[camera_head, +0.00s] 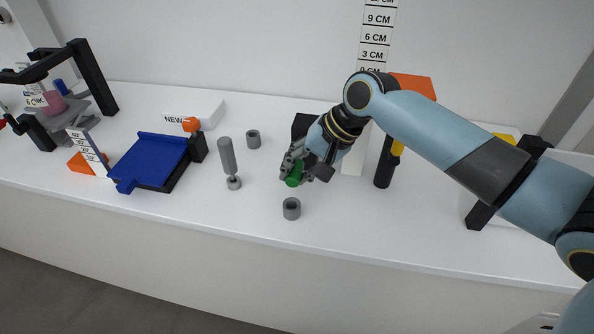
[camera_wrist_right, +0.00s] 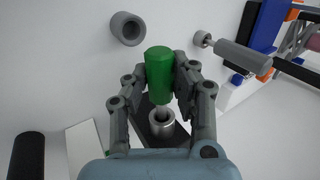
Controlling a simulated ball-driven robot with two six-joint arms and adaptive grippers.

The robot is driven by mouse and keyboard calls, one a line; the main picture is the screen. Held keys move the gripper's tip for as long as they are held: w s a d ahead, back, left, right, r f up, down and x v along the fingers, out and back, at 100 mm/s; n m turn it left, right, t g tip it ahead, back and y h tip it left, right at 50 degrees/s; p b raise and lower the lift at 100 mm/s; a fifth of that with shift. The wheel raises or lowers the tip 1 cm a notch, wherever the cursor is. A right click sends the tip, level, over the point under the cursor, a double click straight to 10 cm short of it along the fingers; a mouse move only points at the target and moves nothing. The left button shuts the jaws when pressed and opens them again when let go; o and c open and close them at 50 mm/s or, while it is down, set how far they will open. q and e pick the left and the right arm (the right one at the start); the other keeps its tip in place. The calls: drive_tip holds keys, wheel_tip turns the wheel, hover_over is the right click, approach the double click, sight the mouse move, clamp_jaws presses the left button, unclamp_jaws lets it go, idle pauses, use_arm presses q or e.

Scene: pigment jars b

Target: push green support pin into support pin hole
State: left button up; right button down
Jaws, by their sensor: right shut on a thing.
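My right gripper (camera_head: 297,172) is shut on the green support pin (camera_head: 294,180), above the white table. In the right wrist view the green pin (camera_wrist_right: 160,75) sits between the two fingers, with a thin metal tip. Close to that tip is a silver ring-shaped hole (camera_wrist_right: 161,123) on a dark block; I cannot tell whether the tip is inside it. In the head view the dark block (camera_head: 302,125) shows partly behind my right wrist, and its hole is hidden.
A grey ring (camera_head: 291,209) stands in front of my gripper, another grey ring (camera_head: 253,139) behind left. A grey handled pin (camera_head: 228,156) stands left, beside a blue tray (camera_head: 150,158). A black post (camera_head: 384,165) stands right. The table's front middle is mostly clear.

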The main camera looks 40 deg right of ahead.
drive_tip(key=shift+w+d+r, duration=0.1)
drive_tip(key=shift+w+d, duration=0.4)
drive_tip(key=shift+d, duration=0.05)
drive_tip(key=c, duration=1)
unclamp_jaws()
drive_tip(key=shift+d, duration=0.1)
drive_tip(key=shift+s, duration=0.1)
drive_tip(key=v, duration=1.1)
drive_tip(key=shift+s+d+r, duration=0.1)
drive_tip(key=shift+r, duration=0.3)
